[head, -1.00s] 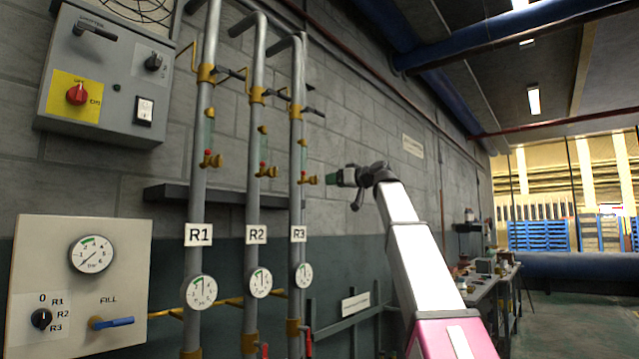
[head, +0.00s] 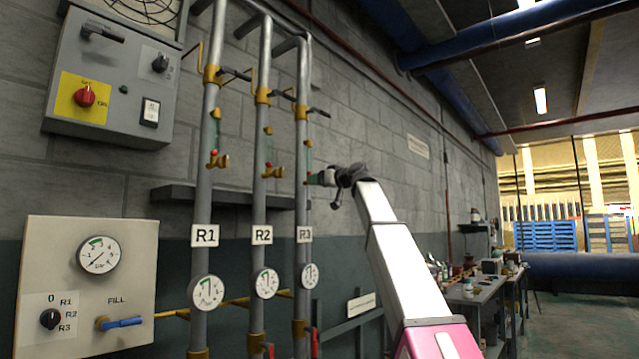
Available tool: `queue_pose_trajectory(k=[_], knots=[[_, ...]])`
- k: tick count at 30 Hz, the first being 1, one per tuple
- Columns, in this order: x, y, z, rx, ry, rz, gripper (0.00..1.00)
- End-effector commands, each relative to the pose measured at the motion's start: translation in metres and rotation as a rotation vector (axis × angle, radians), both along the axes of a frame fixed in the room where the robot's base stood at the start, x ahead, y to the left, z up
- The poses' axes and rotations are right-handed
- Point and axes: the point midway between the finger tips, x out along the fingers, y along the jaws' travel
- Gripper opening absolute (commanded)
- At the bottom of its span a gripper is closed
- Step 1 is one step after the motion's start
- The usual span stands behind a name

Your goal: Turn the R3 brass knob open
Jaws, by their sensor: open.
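The R3 pipe (head: 303,205) is the rightmost of three grey vertical pipes, with its R3 label (head: 304,234) at mid height. The R3 brass knob (head: 311,179) sticks out to the right of that pipe, above the label, and is largely covered by my gripper. My gripper (head: 318,178) reaches in from the right at the knob's height. It is open, with its tips at or very near the knob. I cannot tell whether they touch it or stand around it.
Similar brass knobs sit on the R1 pipe (head: 203,180) and R2 pipe (head: 259,200). A dark shelf (head: 175,195) runs behind the pipes. A grey control box (head: 110,80) and a fill panel (head: 88,290) are at the left. A cluttered bench (head: 475,290) stands at the right.

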Motion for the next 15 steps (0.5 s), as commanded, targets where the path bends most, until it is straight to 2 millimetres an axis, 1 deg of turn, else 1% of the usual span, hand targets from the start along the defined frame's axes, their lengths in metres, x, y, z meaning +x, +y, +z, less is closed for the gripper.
queue_pose_trajectory(k=[7,8,9,11,12,15], knots=[[0.0005,0.0008,-0.0002,0.0,0.0,0.0,0.62],[0.0005,0.0008,-0.0002,0.0,0.0,0.0,0.59],[0.0005,0.0008,-0.0002,0.0,0.0,0.0,0.46],[0.0004,0.0007,-0.0002,0.0,0.0,0.0,0.26],[0.0004,0.0007,-0.0002,0.0,0.0,0.0,0.14],[0.0004,0.0007,-0.0002,0.0,0.0,0.0,0.14]])
